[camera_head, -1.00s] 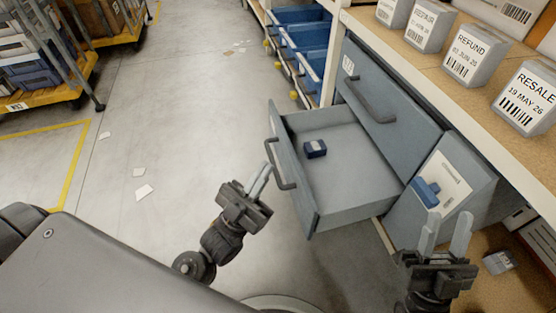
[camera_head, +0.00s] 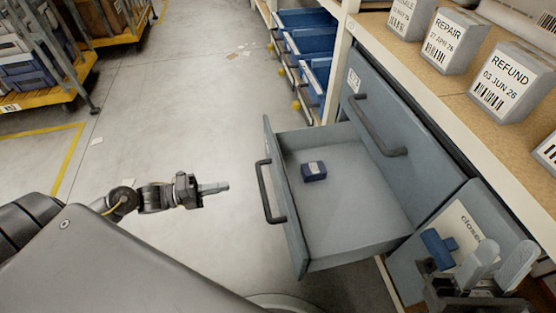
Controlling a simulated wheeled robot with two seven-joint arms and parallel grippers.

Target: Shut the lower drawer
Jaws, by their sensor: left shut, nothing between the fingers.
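The lower drawer (camera_head: 360,232) is pulled well out of the grey cabinet, with its dark bar handle (camera_head: 266,192) on the front panel. A small dark blue box (camera_head: 313,171) lies inside it, towards the front. My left gripper (camera_head: 226,187) is shut and empty, to the left of the drawer front and apart from the handle, fingers pointing right. My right gripper (camera_head: 497,265) is at the lower right, its two fingers apart, in front of the grey panel beside the drawer. The upper drawer (camera_head: 385,120) is shut.
A panel with a blue handle (camera_head: 438,248) and a "closed" label stands right of the drawer. Grey labelled boxes (camera_head: 507,82) line the shelf above. Blue bins (camera_head: 310,42) stand beyond the cabinet. The floor (camera_head: 180,110) left of the drawer is mostly clear.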

